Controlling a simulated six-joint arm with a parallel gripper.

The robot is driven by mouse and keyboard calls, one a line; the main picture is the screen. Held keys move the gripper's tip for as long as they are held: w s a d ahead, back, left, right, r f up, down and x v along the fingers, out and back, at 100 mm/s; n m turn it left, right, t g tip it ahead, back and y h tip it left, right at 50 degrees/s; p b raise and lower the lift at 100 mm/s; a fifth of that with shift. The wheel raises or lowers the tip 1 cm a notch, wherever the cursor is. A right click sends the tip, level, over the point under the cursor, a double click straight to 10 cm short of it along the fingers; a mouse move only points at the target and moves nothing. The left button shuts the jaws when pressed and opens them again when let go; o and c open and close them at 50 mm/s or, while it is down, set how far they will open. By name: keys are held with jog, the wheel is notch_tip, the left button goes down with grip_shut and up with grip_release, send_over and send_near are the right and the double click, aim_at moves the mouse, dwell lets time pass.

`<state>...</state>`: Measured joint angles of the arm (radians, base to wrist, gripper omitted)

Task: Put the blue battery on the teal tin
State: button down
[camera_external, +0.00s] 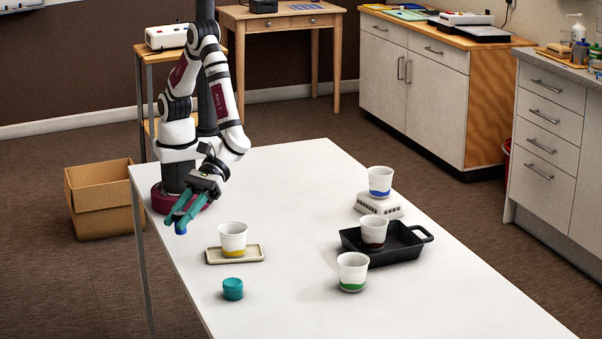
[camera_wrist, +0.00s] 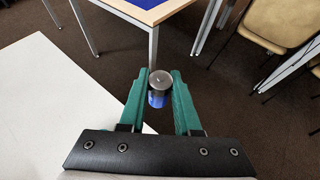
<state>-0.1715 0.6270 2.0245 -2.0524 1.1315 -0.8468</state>
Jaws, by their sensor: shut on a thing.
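The blue battery (camera_wrist: 158,98) is held between the teal fingers of my gripper (camera_wrist: 160,84) in the wrist view, with its grey metal end showing. In the external view my gripper (camera_external: 181,222) is shut on it above the left edge of the white table, and a bit of blue (camera_external: 181,230) shows at the fingertips. The teal tin (camera_external: 233,289) stands on the table near its front left, to the right of and nearer the camera than my gripper. Its top looks free.
A white cup with a yellow band (camera_external: 233,240) stands on a beige tray (camera_external: 256,255) behind the tin. More cups, a black pan (camera_external: 409,250) and a white block (camera_external: 379,206) are on the right. A cardboard box (camera_external: 98,204) sits on the floor. The white table (camera_external: 290,185) is otherwise largely clear.

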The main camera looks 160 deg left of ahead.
send_over(232, 281)
notch_tip(232, 281, down, 6)
jog(key=shift+d+f, duration=0.15)
jog(key=shift+f, duration=0.1)
jog(key=f, duration=0.4)
jog(key=shift+w+a+f, duration=0.1)
jog(key=shift+a, duration=0.1)
jog(key=shift+f, duration=0.15)
jog(key=c, duration=0.6)
grip_release()
